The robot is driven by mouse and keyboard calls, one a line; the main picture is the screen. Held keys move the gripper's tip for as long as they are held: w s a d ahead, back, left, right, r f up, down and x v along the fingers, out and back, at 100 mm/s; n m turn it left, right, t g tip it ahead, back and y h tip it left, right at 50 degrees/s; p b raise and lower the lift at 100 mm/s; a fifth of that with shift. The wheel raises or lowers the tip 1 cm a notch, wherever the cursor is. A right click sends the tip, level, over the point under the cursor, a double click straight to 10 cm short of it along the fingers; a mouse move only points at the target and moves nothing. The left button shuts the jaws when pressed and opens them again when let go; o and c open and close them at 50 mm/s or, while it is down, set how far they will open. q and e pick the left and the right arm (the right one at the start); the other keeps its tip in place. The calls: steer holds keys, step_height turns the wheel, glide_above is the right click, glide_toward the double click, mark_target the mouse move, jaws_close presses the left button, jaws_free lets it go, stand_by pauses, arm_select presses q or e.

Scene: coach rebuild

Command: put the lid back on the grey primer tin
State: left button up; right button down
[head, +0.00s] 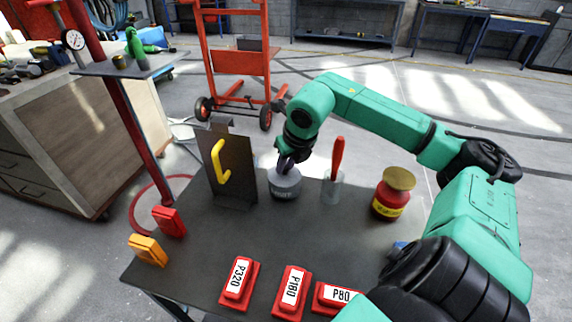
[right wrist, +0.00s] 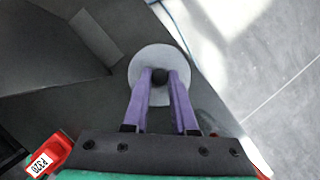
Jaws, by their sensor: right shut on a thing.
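The grey primer tin (head: 285,190) stands upright near the back edge of the dark table. My right gripper (head: 287,163) is directly above it, pointing down. In the right wrist view my right gripper (right wrist: 160,78) is shut on the dark knob of a pale grey round lid (right wrist: 152,62). The lid hides the tin from the wrist camera. In the head view the lid is at the tin's top, partly behind the fingers; I cannot tell whether it is seated or slightly above. My left gripper is not in view.
A clear jar with a red-handled tool (head: 333,187) stands right of the tin, then a red tin with a gold top (head: 393,196). Red labelled blocks (head: 239,282) lie in front. The table's middle is clear.

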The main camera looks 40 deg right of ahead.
steer(key=shift+c, duration=0.8)
jaws_free()
step_height(320, 180, up, 7)
steer(key=p, duration=0.6)
steer(key=shift+r, duration=0.1)
jaws_close()
stand_by(1.1)
steer(key=shift+f, duration=0.25)
